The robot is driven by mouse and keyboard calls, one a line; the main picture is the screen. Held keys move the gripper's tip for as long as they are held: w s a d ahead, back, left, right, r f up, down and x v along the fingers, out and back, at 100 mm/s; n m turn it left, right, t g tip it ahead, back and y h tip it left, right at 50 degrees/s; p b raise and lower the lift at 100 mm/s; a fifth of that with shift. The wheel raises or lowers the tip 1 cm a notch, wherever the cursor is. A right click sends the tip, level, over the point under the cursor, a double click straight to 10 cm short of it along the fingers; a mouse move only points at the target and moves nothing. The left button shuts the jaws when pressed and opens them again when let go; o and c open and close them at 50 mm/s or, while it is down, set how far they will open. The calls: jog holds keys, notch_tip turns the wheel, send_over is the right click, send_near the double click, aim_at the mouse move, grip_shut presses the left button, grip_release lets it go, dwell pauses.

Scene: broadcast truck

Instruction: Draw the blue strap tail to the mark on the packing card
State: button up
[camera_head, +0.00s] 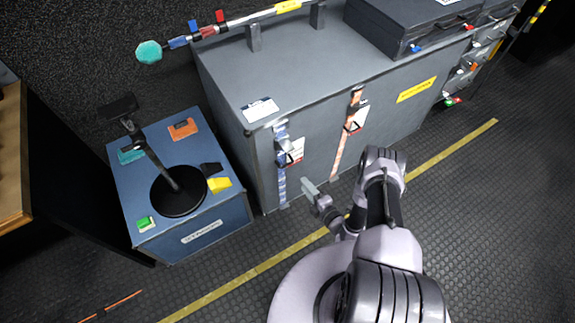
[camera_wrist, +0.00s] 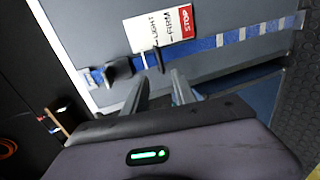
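The blue strap (camera_head: 282,188) hangs down the front of a grey case, near its left corner. In the wrist view the blue strap (camera_wrist: 258,30) runs across the case face, with a dark buckle (camera_wrist: 118,70) at its left part. The packing card (camera_head: 294,153) is beside the strap; in the wrist view the card (camera_wrist: 165,30) reads LIGHT, FIRM and a red STOP. A small dark bar stands by the strap under the card. My gripper (camera_head: 306,186) is in front of the strap. In the wrist view my gripper (camera_wrist: 160,84) has its fingers apart, with nothing visibly held.
An orange strap (camera_head: 339,153) with its own card hangs further right on the grey case (camera_head: 310,85). A blue cabinet (camera_head: 215,238) bearing a black round-based stand (camera_head: 178,192) is to the left. A dark case (camera_head: 410,25) lies on top. Floor with a yellow line (camera_head: 240,278) is clear.

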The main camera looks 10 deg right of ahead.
aim_at(288, 164)
jog(key=b+x, duration=0.5)
jog(key=x, duration=0.9)
jog(key=shift+r, duration=0.1)
jog(key=shift+c, duration=0.4)
grip_shut()
